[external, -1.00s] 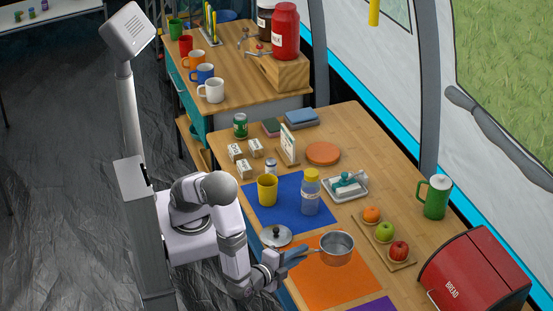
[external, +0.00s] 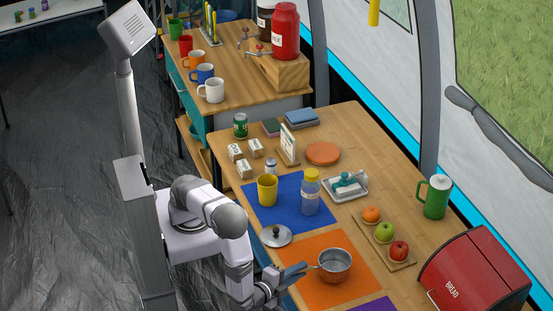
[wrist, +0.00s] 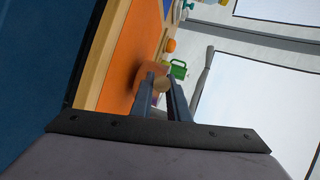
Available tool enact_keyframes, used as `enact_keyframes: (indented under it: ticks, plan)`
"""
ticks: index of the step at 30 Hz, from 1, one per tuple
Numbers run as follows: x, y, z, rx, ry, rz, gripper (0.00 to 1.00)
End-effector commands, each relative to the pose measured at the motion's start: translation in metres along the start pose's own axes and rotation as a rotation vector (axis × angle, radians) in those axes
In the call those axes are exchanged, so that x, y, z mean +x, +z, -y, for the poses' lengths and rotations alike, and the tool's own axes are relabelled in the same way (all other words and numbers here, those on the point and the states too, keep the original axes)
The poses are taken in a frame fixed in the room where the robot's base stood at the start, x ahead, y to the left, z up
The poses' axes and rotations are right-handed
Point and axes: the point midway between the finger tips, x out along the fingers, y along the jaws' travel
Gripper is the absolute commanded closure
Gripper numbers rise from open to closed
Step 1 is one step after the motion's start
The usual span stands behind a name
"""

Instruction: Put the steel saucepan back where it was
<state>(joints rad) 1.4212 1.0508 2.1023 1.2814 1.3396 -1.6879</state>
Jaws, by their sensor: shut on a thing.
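The steel saucepan (external: 335,265) is upright over the orange mat (external: 313,290), its handle pointing left toward the table's front edge. I cannot tell whether its base touches the mat or hangs just above it. My gripper (external: 292,274) is shut on the handle, which the fingers largely hide. In the wrist view, my two fingers (wrist: 163,97) close around the handle, with part of the pan (wrist: 152,72) beyond, in front of the orange mat (wrist: 130,50).
A lid (external: 276,236) lies near the table edge, behind the pan. A blue mat (external: 284,187) holds a yellow cup (external: 267,190) and a bottle (external: 311,192). A fruit board (external: 402,264) and red bread box (external: 477,273) stand right. A purple mat (external: 375,304) is at the front.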

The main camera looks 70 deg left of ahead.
Motion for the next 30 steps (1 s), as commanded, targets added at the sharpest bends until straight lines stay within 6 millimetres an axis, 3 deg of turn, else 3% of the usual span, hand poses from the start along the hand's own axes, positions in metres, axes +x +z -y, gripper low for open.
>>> enact_keyframes:
  ticks: [6, 18, 19, 21, 30]
  plan:
    - [0.003, 0.002, -0.013, -0.001, -0.003, 0.0, 1.0]
    - [0.004, 0.002, -0.017, -0.001, -0.002, 0.0, 1.0]
    - [0.004, 0.002, -0.017, -0.001, 0.0, 0.0, 0.83]
    - [0.004, 0.002, -0.016, -0.001, 0.0, 0.0, 0.66]
    - [0.004, 0.002, -0.016, 0.0, 0.0, 0.0, 0.66]
